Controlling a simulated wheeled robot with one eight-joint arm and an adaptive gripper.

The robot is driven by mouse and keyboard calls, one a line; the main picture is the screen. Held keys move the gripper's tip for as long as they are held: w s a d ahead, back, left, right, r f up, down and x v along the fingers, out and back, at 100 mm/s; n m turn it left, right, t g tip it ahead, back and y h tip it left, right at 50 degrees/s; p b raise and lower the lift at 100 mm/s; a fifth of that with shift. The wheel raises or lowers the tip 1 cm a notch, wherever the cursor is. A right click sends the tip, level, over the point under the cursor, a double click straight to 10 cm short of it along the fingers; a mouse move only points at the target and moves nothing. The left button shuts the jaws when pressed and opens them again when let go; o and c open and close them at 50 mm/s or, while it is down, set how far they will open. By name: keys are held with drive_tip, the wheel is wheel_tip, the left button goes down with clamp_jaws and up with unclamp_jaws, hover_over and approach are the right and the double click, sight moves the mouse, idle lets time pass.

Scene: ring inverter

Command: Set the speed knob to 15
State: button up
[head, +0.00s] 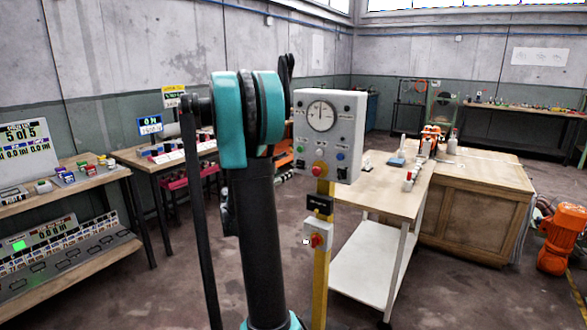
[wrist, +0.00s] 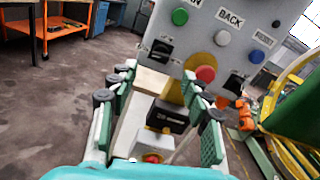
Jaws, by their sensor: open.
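A grey control panel (head: 347,150) stands on a yellow post, with a round white dial (head: 321,115) at its top. In the wrist view the panel (wrist: 200,40) shows a black knob (wrist: 160,49) at left, another dark knob (wrist: 235,86) at right, and a red mushroom button (wrist: 205,74) between them. I cannot read which knob is the speed knob or its setting. My gripper (wrist: 160,84) is open and empty, below and in front of the panel's lower part, apart from the knobs. In the head view my arm hides most of it.
A black box (wrist: 168,116) and a lower box with a red button (wrist: 152,157) sit on the post below the panel. Green, white and blue buttons line the panel. A wooden-topped table (head: 385,190) stands close behind at right. Benches stand at left (head: 75,185); open floor lies between.

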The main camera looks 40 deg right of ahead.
sight(297, 166)
drive_tip(key=x, duration=0.9)
drive_tip(key=shift+d, duration=0.3)
clamp_jaws()
